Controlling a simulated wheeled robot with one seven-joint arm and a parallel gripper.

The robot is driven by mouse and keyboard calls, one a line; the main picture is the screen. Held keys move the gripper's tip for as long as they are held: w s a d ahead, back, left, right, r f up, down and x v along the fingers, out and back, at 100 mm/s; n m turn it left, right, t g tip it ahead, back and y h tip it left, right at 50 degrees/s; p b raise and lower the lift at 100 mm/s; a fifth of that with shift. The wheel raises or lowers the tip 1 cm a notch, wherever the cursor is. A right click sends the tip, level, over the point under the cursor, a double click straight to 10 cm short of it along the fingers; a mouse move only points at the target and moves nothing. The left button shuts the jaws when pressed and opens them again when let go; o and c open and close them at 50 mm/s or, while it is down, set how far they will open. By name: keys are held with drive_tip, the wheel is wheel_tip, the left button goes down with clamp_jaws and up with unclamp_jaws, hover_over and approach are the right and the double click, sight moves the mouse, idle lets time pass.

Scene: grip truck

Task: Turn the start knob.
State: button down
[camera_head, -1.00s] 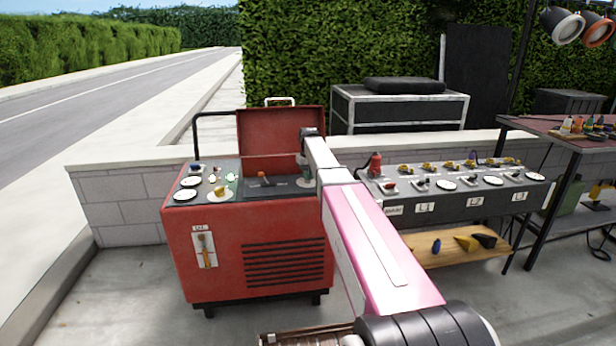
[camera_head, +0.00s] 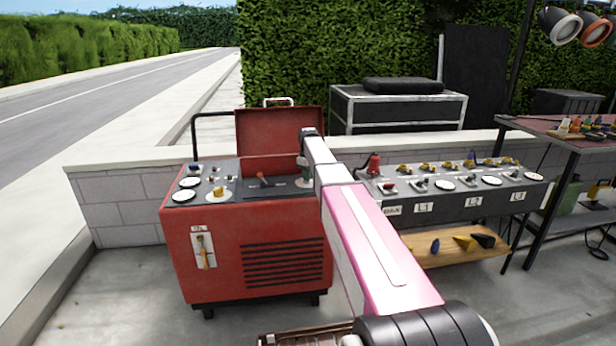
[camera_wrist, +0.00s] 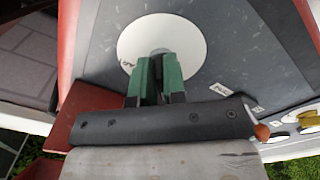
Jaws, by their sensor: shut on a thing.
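The red machine (camera_head: 205,260) has a dark top panel with dials and knobs. At the panel's right end is a white round disc (camera_wrist: 190,45) with a small grey knob (camera_wrist: 159,51) at its middle. Lettering on the disc is too small to read. My gripper (camera_wrist: 158,78) has green fingers and is shut on the grey knob, which they partly hide. In the head view my gripper (camera_head: 304,176) points down at this disc, partly covered by my arm.
A lever with an orange-red end (camera_wrist: 262,131) stands on the panel close to my gripper. The machine's red lid (camera_head: 280,130) stands open behind. A grey control desk (camera_head: 460,188) with discs and yellow knobs stands to the right, above a wooden shelf (camera_head: 450,250).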

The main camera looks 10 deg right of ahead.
drive_tip(key=c, duration=1.2)
unclamp_jaws()
wheel_tip(320, 180, up, 11)
drive_tip(key=shift+f, duration=0.1)
